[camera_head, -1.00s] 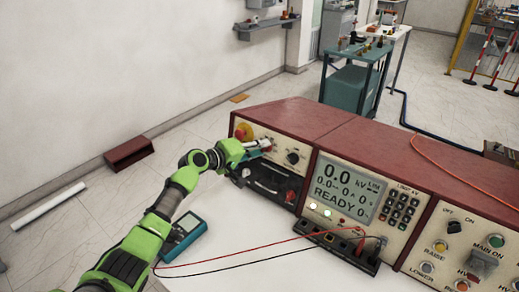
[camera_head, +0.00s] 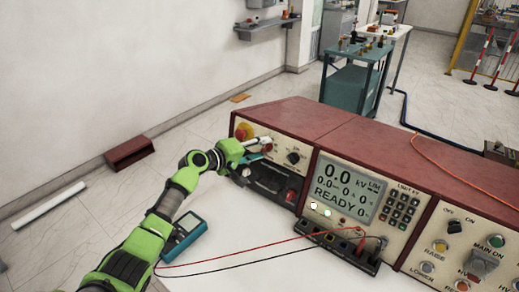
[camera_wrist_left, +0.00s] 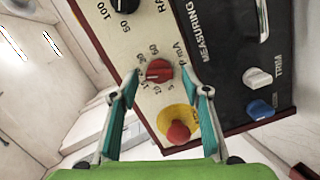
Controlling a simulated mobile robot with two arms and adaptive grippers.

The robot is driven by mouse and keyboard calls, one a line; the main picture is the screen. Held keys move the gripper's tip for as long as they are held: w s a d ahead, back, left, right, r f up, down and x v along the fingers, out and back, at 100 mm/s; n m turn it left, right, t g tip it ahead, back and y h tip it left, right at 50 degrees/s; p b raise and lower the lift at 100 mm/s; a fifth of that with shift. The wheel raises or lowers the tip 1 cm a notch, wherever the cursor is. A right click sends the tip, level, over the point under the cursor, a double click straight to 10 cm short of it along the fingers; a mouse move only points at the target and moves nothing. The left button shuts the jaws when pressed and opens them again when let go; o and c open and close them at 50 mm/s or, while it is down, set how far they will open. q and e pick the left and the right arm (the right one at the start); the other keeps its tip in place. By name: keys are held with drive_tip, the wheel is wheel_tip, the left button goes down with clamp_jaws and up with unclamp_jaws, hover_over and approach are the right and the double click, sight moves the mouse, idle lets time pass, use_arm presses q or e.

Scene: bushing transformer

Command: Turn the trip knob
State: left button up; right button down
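A red pointer knob (camera_wrist_left: 158,71) sits on the cream panel in the left wrist view, ringed by printed numbers. The lettering beside it is partly cut by the finger, so I cannot read it fully. My left gripper (camera_wrist_left: 160,80) is open, with one teal-lined finger on each side of the red knob. I cannot tell whether either finger touches it. In the head view my left gripper (camera_head: 262,149) is at the left end of the console front, its fingers apart and partly covering the knob. My right gripper is not in view.
A red mushroom button (camera_wrist_left: 178,133) on a yellow plate sits close below the knob, between the fingers. A white trim knob (camera_wrist_left: 258,78) and a blue knob (camera_wrist_left: 260,109) are on the black panel. A multimeter (camera_head: 184,232) lies on the white table beside my arm.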

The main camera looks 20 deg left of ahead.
use_arm(q)
drive_tip(key=v, duration=1.2)
idle(0.5)
